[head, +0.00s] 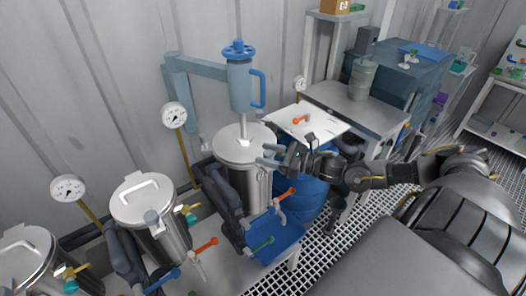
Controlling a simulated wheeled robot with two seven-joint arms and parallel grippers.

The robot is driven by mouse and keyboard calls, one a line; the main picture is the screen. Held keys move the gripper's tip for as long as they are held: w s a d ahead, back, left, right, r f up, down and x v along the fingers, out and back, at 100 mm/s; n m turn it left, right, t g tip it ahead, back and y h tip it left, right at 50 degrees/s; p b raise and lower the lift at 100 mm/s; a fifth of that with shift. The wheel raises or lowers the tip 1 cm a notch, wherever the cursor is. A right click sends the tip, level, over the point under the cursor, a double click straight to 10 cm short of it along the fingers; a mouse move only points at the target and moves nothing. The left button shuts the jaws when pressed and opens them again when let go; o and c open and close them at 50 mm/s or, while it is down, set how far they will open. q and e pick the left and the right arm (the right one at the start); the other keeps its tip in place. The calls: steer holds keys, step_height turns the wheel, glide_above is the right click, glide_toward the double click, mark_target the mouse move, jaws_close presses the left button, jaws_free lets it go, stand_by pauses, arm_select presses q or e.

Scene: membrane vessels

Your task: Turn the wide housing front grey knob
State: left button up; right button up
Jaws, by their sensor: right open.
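Several steel housings with pale lids stand along the wall. The widest-looking one (233,163) is at the centre, under a blue press with a handwheel (239,50). My right gripper (264,154) is open and empty, its fingertips at the right side of this housing, just below the lid. I cannot tell whether they touch it. No grey knob shows clearly on this housing; the gripper covers part of its side. A grey knob (151,216) shows on the front of the housing to the left (172,240). My left gripper is not in view.
A blue tray (273,240) and valves with orange handles (284,193) are below the gripper. A blue drum (307,196) is under my right forearm. A white board (322,118) lies behind it. Round gauges (174,115) stand on yellow posts.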

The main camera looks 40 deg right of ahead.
steer(key=shift+x, duration=0.9)
steer(key=c, duration=1)
steer(key=shift+o, duration=0.2)
